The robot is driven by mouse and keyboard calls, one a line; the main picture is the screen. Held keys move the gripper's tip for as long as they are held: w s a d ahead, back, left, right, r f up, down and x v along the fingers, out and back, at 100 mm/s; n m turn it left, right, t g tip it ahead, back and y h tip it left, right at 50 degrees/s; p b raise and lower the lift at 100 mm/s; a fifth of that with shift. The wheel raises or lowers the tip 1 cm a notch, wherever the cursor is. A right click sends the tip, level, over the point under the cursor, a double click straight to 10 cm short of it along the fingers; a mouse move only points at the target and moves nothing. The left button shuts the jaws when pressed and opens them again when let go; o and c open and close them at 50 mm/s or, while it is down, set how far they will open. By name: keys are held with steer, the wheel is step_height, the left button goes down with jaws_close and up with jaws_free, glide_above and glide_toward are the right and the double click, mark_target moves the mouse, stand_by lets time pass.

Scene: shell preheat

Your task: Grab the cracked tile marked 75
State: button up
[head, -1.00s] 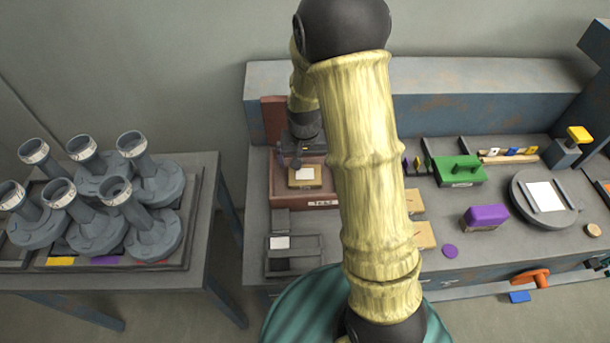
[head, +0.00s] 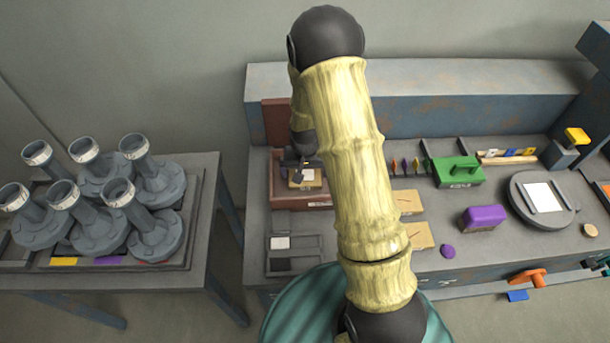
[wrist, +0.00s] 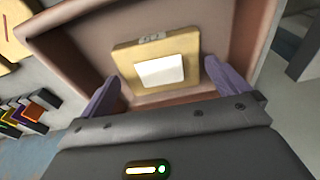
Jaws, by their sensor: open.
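A tan tile with a white square on its face (wrist: 137,55) lies in the reddish-brown box; in the head view this tile (head: 309,179) is partly covered by my gripper. It has a small label on its edge that I cannot read clearly, and I see no crack on it. My gripper (wrist: 162,72) is open, its two purple fingers on either side of the tile's near part, with nothing held. In the head view my gripper (head: 300,164) is over the box. Two other tan tiles, an upper one (head: 410,203) and a lower one (head: 420,237), lie on the bench with dark line marks; no number is legible.
The brown box (head: 290,203) has raised walls around the tile. A slotted grey tray (head: 292,265) stands in front of it. A green block (head: 458,171), a purple block (head: 484,218) and a round plate (head: 524,212) are to the right. Grey flanged parts (head: 100,205) fill the left table.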

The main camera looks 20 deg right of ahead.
steer(key=shift+w+f, duration=0.1)
steer(key=shift+f, duration=0.6)
steer(key=c, duration=0.9)
steer(key=shift+r, duration=0.15)
step_height(320, 180, up, 10)
steer(key=shift+f+b, duration=0.1)
steer(key=shift+b, duration=0.45)
